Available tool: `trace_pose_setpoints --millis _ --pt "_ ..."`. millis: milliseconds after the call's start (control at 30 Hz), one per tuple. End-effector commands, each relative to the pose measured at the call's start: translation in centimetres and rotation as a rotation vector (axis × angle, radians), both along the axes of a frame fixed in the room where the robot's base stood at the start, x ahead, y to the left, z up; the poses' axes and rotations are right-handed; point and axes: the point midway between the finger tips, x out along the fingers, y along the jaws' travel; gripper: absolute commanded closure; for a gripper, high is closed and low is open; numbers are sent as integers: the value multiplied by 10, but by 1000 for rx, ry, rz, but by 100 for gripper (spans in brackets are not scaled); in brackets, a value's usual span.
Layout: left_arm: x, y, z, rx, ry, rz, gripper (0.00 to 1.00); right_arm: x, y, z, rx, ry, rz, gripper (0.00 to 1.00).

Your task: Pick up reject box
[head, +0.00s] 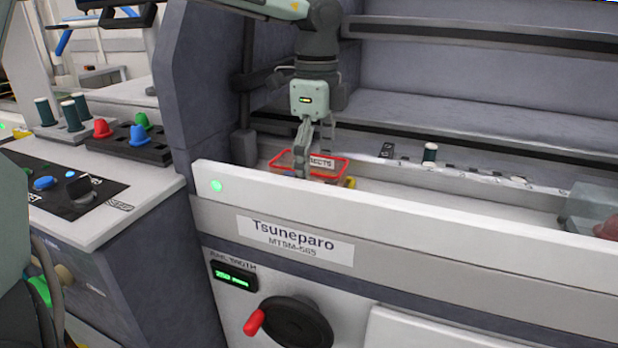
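The reject box (335,172) is a small see-through tray with a red rim and a white label ending in "ECTS". It sits in the machine's trough, behind the white front panel. My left gripper (314,150) points down at the box from above. One finger passes in front of the label and hides its first letters. The other finger is farther right, partly behind. I cannot tell whether the fingers touch the box wall. My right gripper is not in view.
The white front panel (420,222) of the Tsuneparo machine stands before the trough. A dark green-and-white cylinder (430,153) and a clear box (592,208) are to the right. A side console (120,195) with red, blue and green pieces in a black holder (130,146) is at left.

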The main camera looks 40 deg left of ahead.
Motion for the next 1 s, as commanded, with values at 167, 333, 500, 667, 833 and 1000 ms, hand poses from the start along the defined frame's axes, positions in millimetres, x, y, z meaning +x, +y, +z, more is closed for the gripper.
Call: trace_pose_setpoints --millis 167,333,500,667,833,1000 --pt "0 0 0 0 0 0 35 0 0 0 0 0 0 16" --pt "0 0 0 0 0 0 56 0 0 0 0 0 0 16" --pt "0 0 1 0 -1 0 70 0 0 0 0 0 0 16" --pt "0 0 2 0 -1 0 71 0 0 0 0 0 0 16" --pt "1 0 18 2 -5 -1 71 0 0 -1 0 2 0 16" --pt "1 0 53 3 -7 0 71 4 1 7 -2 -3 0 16"
